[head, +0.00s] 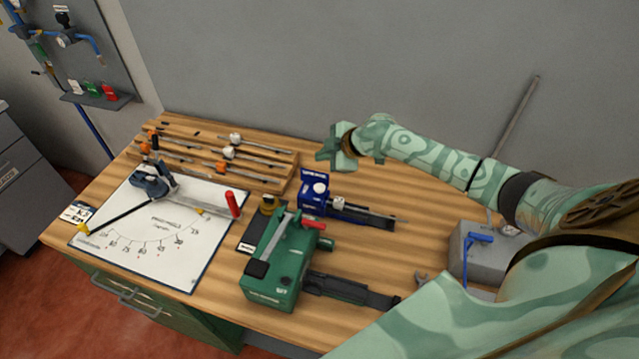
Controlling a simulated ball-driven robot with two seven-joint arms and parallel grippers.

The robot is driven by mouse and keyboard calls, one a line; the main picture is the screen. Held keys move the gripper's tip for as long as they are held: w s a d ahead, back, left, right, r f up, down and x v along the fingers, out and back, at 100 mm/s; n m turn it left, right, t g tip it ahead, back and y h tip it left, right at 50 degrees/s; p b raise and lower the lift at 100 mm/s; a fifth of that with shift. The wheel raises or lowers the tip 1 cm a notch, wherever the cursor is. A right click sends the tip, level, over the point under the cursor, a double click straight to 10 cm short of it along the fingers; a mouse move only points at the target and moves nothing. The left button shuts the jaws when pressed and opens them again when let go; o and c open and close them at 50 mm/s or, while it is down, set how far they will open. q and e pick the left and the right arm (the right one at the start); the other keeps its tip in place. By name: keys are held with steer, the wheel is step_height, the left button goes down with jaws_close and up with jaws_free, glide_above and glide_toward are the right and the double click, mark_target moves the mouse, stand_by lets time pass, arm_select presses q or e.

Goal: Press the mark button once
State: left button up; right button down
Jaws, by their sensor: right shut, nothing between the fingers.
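My right gripper (329,156) is shut and empty, above the back part of the wooden bench. It shows behind and slightly right of a small blue device (311,199) with a round white button (319,187) on its face. In the picture the gripper is apart from this button. The device's lettering is too small to read, so I cannot tell for sure whether this is the mark button. A green machine (290,262) with a grey lever and a red-tipped handle stands in front of it. My left gripper is not in view.
A white board with a printed scale (150,225) and a red-handled arm (233,204) lies at left. A wooden rack (275,180) with rods and knobs stands behind it. A grey block with a blue handle (480,238) is at right. Bare bench (415,200) lies between.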

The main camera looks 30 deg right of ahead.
steer(key=f+b, duration=0.1)
steer(key=b, duration=0.6)
glide_above(317, 185)
steer(key=s, duration=0.2)
steer(key=f, duration=0.4)
steer(key=d+f, duration=0.1)
steer(key=f, duration=0.1)
steer(key=shift+f, duration=0.35)
steer(key=shift+a+f+b, duration=0.1)
steer(key=shift+f+b, duration=0.45)
steer(key=shift+f, duration=0.05)
steer(key=shift+f, duration=0.1)
stand_by(0.3)
steer(key=shift+f, duration=0.3)
steer(key=shift+f+b, duration=0.65)
steer(key=shift+f, duration=0.1)
stand_by(0.7)
steer(key=shift+r, duration=0.1)
steer(key=shift+r+p, duration=1.05)
